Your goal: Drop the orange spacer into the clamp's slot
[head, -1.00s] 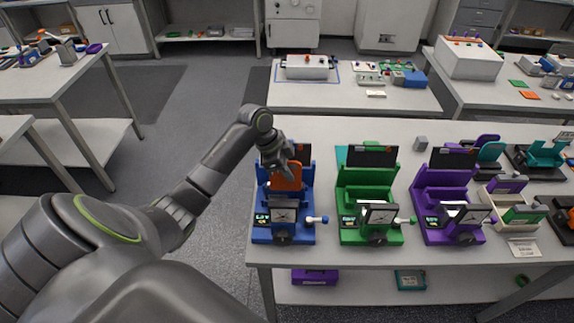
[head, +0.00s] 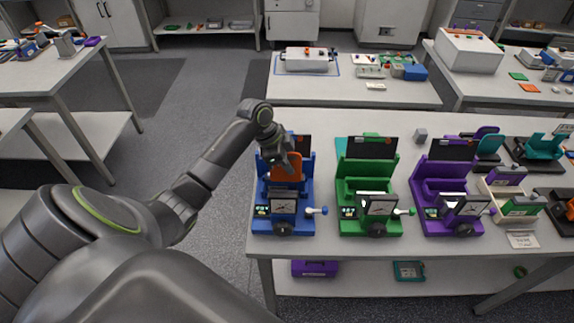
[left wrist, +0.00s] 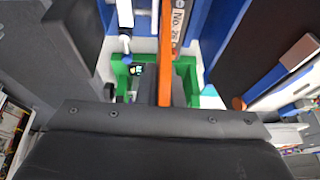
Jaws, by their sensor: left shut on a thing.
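The orange spacer (head: 287,168) is a flat orange plate at the blue clamp (head: 262,221), the leftmost clamp on the table. My left gripper (head: 287,160) is shut on the spacer above the middle of the clamp, behind its dial. My right gripper is not in view.
A green clamp (head: 369,224) and a purple clamp (head: 450,224) stand to the right on the same table (head: 330,250). A small grey block (head: 421,134) lies behind them. More trays and fixtures crowd the right side. The floor left of the table is clear.

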